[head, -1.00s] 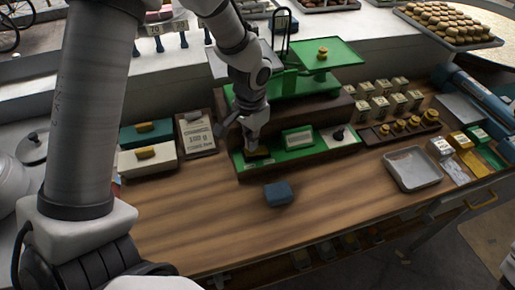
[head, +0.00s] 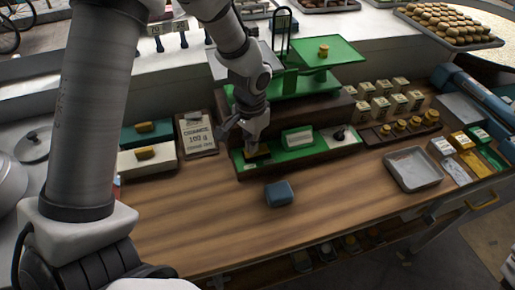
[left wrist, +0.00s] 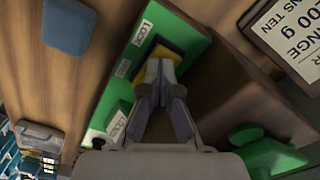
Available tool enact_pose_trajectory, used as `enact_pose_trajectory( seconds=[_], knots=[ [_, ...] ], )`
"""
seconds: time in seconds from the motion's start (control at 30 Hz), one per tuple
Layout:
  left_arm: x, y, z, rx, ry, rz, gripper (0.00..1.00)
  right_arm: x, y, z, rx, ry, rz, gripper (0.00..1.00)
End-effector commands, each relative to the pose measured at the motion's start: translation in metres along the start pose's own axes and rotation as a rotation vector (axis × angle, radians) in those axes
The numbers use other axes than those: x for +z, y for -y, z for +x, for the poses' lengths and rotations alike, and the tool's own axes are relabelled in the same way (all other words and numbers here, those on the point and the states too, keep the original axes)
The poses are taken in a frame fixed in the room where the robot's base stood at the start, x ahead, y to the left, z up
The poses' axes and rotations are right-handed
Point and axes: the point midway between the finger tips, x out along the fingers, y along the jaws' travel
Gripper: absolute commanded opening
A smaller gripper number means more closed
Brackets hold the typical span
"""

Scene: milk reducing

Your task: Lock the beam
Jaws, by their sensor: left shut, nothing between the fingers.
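The green balance (head: 275,85) stands at the back of the wooden table, with a long green front panel (head: 285,155) in a dark wooden base. A yellow part (left wrist: 172,50) is set at the panel's left end, beside a white label (left wrist: 142,33) that seems to read LOCK. My left gripper (head: 250,146) points down at this end of the panel. In the left wrist view its fingers (left wrist: 161,66) are shut and empty, with their tips at or just over the yellow part. I cannot tell whether they touch it. The tips partly hide the yellow part. My right gripper is not in view.
A blue block (head: 279,193) lies on the table in front of the panel. A grey tray (head: 432,185) and a row of brass weights (head: 401,127) are to the right. Boxes (head: 148,157) and a 100 g sign (head: 197,133) are to the left.

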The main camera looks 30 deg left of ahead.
Motion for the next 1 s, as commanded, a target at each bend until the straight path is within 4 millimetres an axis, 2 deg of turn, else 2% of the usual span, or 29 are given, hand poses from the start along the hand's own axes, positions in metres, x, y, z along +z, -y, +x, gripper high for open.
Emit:
enact_pose_trajectory(
  seconds=[0.73,1.0],
  knots=[
    [0.001,0.0,-0.068,0.001,0.003,0.0,0.0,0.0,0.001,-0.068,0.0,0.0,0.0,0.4],
    [0.001,0.0,-0.069,0.001,0.003,0.0,0.0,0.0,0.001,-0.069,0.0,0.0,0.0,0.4]
  ],
)
